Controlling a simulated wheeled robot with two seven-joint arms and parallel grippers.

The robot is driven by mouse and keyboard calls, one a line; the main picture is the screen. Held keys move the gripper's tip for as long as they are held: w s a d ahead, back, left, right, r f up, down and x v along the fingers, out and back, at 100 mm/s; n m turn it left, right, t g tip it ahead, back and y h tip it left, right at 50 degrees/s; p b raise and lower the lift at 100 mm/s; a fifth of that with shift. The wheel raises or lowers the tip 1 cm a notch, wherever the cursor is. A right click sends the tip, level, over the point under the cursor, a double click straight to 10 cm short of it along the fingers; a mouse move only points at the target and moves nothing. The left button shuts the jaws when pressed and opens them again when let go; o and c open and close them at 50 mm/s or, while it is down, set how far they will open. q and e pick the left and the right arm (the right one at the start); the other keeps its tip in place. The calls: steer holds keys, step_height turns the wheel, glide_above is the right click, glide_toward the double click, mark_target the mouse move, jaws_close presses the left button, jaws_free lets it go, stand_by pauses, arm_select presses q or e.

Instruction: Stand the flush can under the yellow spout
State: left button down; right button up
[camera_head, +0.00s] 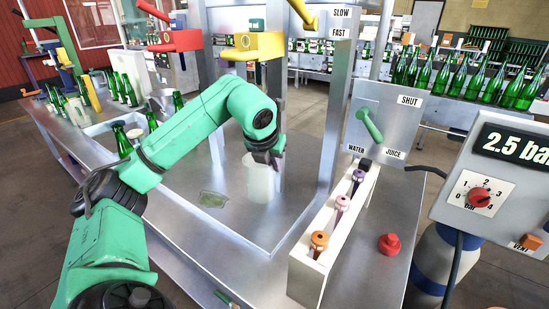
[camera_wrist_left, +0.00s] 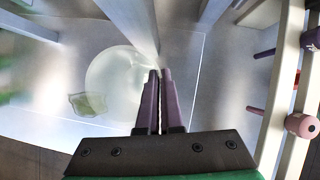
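The flush can (camera_head: 260,184) is a pale, whitish open cylinder standing upright on the metal deck. The yellow spout (camera_head: 254,46) is a yellow block on the frame, above and behind the can in the head view. My left gripper (camera_head: 265,158) points down at the can's top edge. In the left wrist view its fingers (camera_wrist_left: 161,75) are nearly together at the right side of the can's round mouth (camera_wrist_left: 112,82), apparently pinching its thin wall. The arm hides part of the can's top. My right gripper is not in view.
A red spout (camera_head: 180,41) hangs left of the yellow one. A greenish puddle (camera_head: 213,199) lies left of the can. A white rack (camera_head: 330,240) with several coloured plugs and a red knob (camera_head: 389,244) stand right. Metal posts rise behind the can.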

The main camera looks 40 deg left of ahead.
mark_target(275, 174)
arm_select(q)
steer(key=shift+w+a+f, duration=0.1)
steer(key=shift+w+f, duration=0.05)
steer(key=shift+f, duration=0.8)
steer(key=shift+w+f, duration=0.1)
steer(key=shift+f, duration=0.85)
steer(key=shift+f+b, duration=0.2)
steer(key=shift+b, duration=0.15)
steer(key=c, duration=1.1)
jaws_free()
steer(key=shift+r, duration=0.1)
steer(key=shift+s+r, duration=0.1)
steer(key=shift+r, duration=0.3)
steer(key=p+v, duration=0.1)
steer(key=v, duration=1)
steer(key=shift+s+r, duration=0.15)
steer(key=shift+r, duration=0.05)
